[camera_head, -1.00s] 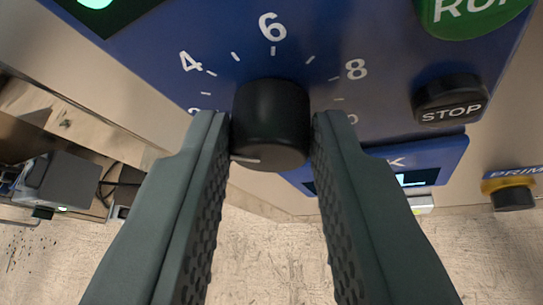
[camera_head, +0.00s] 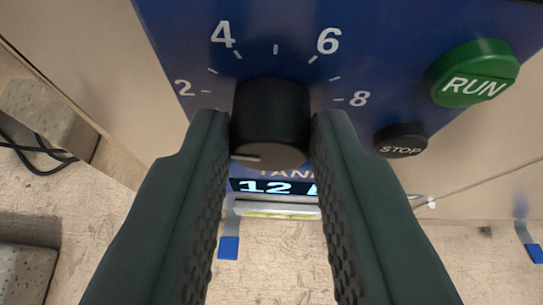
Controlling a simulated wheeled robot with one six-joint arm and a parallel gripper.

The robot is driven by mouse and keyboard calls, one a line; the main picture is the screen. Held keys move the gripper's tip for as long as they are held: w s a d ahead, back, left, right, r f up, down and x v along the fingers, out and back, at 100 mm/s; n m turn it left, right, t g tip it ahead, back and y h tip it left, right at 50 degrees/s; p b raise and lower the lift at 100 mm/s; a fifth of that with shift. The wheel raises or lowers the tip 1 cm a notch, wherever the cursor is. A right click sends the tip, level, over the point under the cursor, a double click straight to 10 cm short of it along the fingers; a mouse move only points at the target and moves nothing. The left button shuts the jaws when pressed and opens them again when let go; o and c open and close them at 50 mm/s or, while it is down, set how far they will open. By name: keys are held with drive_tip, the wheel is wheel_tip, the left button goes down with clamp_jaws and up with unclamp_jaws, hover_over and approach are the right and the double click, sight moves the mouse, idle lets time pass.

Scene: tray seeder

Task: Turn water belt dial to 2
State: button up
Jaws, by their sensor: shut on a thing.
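A black round dial knob (camera_head: 270,120) sticks out from a blue panel (camera_head: 400,30) in the upper middle of the view. A number scale with 2, 4, 6 and 8 (camera_head: 328,40) arcs around it; its lower ends are hidden behind my fingers. My gripper (camera_head: 271,135) is shut on the knob, one finger on each side. A short white mark (camera_head: 245,157) on the knob's front face points to the left in the picture, towards the side of the 2 (camera_head: 183,87). No dial name is readable.
A green RUN button (camera_head: 474,73) and a black STOP button (camera_head: 401,141) are on the panel to the right. A lit display (camera_head: 262,187) reading 12 shows below the knob, partly covered by my fingers. Dark cables (camera_head: 35,153) lie at the left.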

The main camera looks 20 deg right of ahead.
drive_tip(key=o, duration=1)
drive_tip(key=shift+a, duration=0.1)
drive_tip(key=v, duration=1.7)
drive_tip(key=shift+s+r, duration=0.15)
